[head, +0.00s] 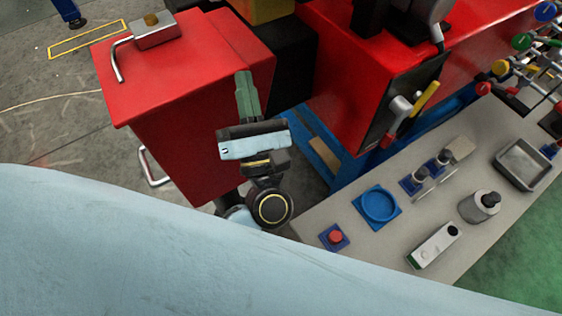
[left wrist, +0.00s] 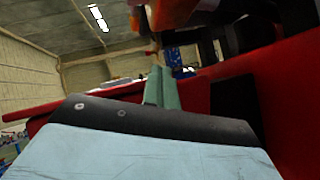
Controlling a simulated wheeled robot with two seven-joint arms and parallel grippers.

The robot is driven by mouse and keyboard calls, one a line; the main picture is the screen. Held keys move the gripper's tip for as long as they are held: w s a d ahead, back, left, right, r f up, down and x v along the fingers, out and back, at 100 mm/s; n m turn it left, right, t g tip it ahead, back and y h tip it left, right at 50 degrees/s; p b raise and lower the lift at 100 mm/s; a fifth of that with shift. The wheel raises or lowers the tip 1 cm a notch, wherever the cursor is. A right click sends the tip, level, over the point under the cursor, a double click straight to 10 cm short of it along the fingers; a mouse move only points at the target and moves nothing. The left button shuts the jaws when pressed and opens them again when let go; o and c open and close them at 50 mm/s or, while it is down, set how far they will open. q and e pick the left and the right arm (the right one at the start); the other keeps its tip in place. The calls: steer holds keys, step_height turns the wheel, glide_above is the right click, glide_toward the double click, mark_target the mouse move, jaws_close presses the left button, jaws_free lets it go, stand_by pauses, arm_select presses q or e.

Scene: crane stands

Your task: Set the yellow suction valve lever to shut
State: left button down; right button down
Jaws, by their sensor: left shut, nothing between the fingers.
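A yellow lever (head: 425,98) sticks out at a slant from a dark panel (head: 405,105) on the red machine, right of centre in the head view. A grey handle with a red part (head: 397,118) sits just left of it on the same panel. My left gripper (head: 243,78) has green fingers pressed together with nothing between them. It is over the side of a red cabinet, well left of the lever and apart from it. In the left wrist view its fingers (left wrist: 161,86) point forward, and I cannot make out the lever there. My right gripper is not in view.
The red cabinet (head: 170,75) carries a grey box (head: 153,33) with a bent metal handle. A pale bench (head: 330,215) at right holds a blue ring fixture (head: 380,204), a red button (head: 336,237) and a metal tray (head: 522,163). Coloured valve knobs stand at upper right.

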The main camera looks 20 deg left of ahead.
arm_select(q)
steer(key=w+d+f+m+g+h+b, duration=0.1)
steer(key=d+f+m+h, duration=0.1)
steer(key=f+m+h, duration=0.5)
steer(key=w+d+f+m+g+h+b, duration=0.1)
steer(key=w+d+f+m+h, duration=0.1)
steer(key=f+m+h, duration=0.6)
steer(key=shift+w+d+f+m+b, duration=0.15)
steer(key=shift+d+f+m+b, duration=0.25)
steer(key=shift+f+m, duration=4.3)
steer(key=shift+f+n, duration=0.95)
steer(key=shift+n, duration=0.05)
